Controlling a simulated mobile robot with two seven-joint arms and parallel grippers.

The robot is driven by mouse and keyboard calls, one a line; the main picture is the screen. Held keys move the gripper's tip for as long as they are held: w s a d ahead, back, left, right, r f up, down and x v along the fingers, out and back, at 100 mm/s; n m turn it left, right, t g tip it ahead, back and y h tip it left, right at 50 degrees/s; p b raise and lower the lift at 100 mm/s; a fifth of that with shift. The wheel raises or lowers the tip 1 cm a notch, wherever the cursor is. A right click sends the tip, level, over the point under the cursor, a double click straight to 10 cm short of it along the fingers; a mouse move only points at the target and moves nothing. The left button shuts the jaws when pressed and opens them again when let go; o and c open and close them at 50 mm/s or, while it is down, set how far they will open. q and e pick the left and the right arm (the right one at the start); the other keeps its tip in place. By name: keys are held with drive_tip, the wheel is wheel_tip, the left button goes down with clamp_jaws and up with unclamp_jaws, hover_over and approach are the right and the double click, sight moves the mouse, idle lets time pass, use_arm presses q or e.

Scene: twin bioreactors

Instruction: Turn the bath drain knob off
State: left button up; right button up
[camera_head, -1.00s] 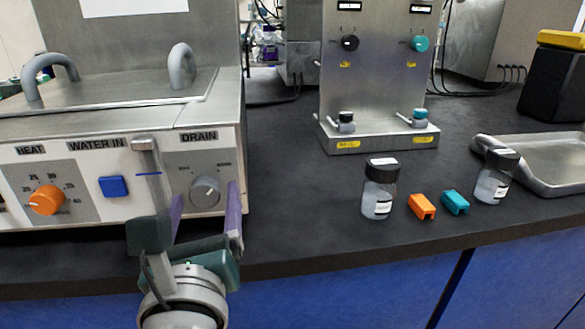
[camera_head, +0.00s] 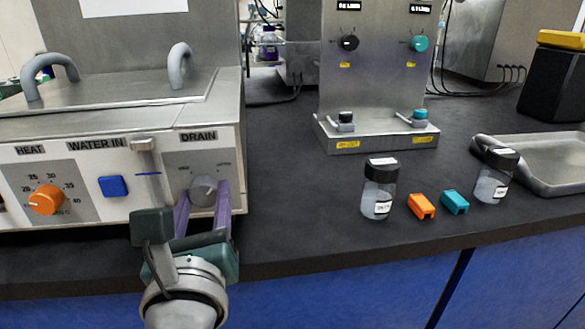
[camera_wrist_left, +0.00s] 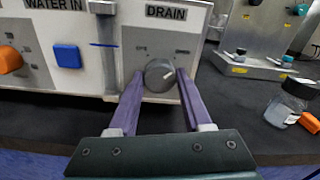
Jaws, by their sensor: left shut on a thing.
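The grey round drain knob (camera_head: 204,190) sits on the grey plate under the DRAIN label on the front of the steel bath (camera_head: 100,128). It also shows in the left wrist view (camera_wrist_left: 160,75), with a pale pointer mark toward its right side. My left gripper (camera_head: 203,192) has its two purple fingers on either side of the knob and is shut on it. In the wrist view the fingertips touch the knob's left and right sides. My right gripper is not in view.
Left of the knob are a vertical metal sight tube (camera_head: 146,175), a blue button (camera_head: 113,186) and an orange heat knob (camera_head: 46,200). Bottles (camera_head: 379,190), orange (camera_head: 421,207) and teal (camera_head: 455,202) blocks and a metal tray (camera_head: 550,160) stand on the dark counter to the right.

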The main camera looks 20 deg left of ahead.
use_arm(q)
clamp_jaws()
drive_tip(key=n+b, duration=0.2)
drive_tip(key=n, duration=0.1)
drive_tip(key=shift+f, duration=0.15)
drive_tip(key=n+b, duration=0.4)
drive_tip(key=n, duration=0.2)
drive_tip(key=n+b, duration=0.3)
drive_tip(key=n, duration=0.2)
drive_tip(key=shift+b, duration=0.4)
drive_tip(key=shift+r+n+b, duration=0.15)
drive_tip(key=shift+n+b, duration=0.45)
drive_tip(key=shift+n, duration=0.35)
drive_tip(key=shift+r+n+b, duration=0.1)
drive_tip(key=shift+n+b, duration=0.45)
drive_tip(key=shift+n, duration=0.4)
